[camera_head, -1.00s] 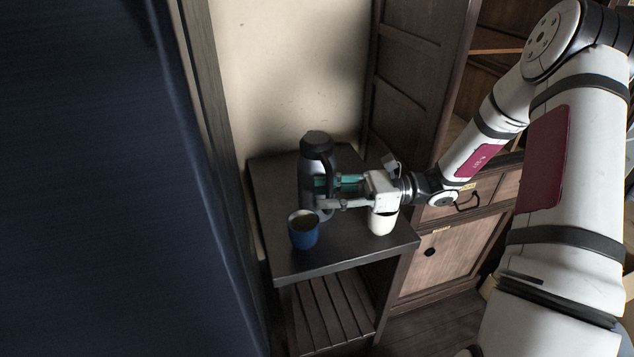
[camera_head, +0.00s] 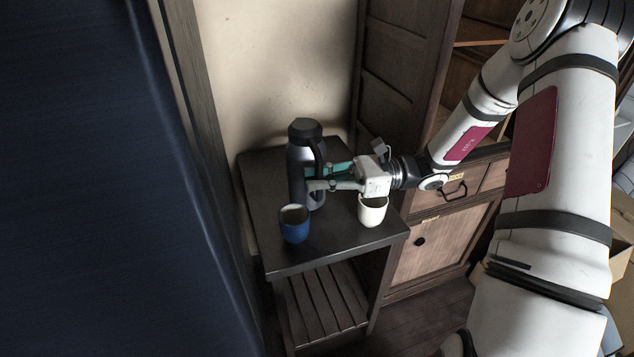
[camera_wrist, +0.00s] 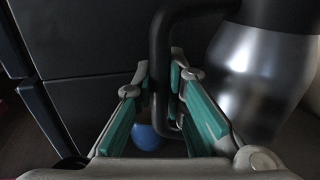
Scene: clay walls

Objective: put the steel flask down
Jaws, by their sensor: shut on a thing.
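The steel flask (camera_head: 299,176), with a dark lid and dark handle, is upright over the back part of the small dark table (camera_head: 335,245). My gripper (camera_head: 326,178) reaches in from the right and is shut on its handle. In the wrist view the handle (camera_wrist: 160,65) runs between the teal finger pads of my gripper (camera_wrist: 165,95), and the shiny flask body (camera_wrist: 262,75) is at the right. The flask's base is close to the tabletop; I cannot tell whether it touches.
A blue cup (camera_head: 294,226) stands in front of the flask, and a white cup (camera_head: 373,212) stands below my gripper at the table's right side. A wall is behind the table; a wooden cabinet (camera_head: 445,245) is at the right. The tabletop's front strip is clear.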

